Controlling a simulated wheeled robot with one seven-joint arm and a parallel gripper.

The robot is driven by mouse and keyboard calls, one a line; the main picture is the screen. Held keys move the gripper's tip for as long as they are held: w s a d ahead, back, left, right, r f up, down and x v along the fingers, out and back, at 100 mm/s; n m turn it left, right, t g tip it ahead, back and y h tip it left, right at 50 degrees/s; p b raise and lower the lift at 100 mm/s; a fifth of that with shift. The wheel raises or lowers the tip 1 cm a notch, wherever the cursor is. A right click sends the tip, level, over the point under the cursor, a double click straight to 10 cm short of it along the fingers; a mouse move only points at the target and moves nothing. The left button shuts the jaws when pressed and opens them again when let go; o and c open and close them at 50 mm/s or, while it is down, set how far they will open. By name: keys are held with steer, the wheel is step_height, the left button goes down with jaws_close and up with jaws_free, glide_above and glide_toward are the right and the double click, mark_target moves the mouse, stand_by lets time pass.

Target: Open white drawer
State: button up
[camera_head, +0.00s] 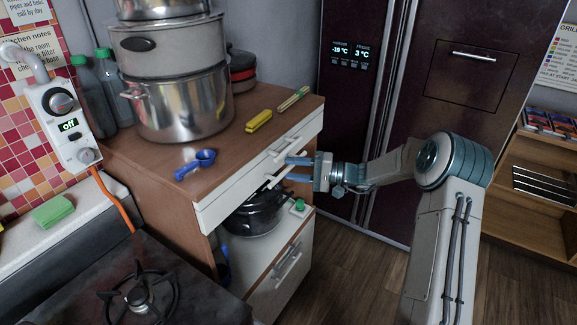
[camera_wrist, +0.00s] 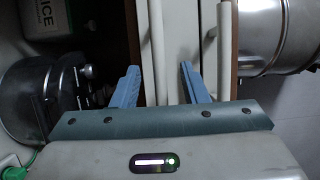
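The wooden-topped cabinet has a white drawer front (camera_head: 225,200) below its top. An upper handle (camera_head: 286,147) and a lower handle (camera_head: 266,184) show on the white fronts. My gripper (camera_head: 292,168) is at the lower handle, its blue fingers pointing at the front. In the wrist view my gripper (camera_wrist: 159,70) has its two fingers apart, with a pale handle bar (camera_wrist: 157,50) between them. A gap shows on each side of the bar. A second handle (camera_wrist: 224,50) lies to the right, outside the fingers. The drawer appears shut.
A dark pot (camera_head: 257,212) sits in the open space below, above a lower white front (camera_head: 283,278) with a handle. Steel pots (camera_head: 180,105), a blue scoop (camera_head: 196,163) and a yellow item (camera_head: 258,121) stand on top. A dark fridge (camera_head: 430,120) is behind my arm.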

steer(key=shift+w+a, duration=0.2)
steer(key=shift+a, duration=0.75)
steer(key=shift+c, duration=0.3)
jaws_close()
steer(key=shift+s+d, duration=0.1)
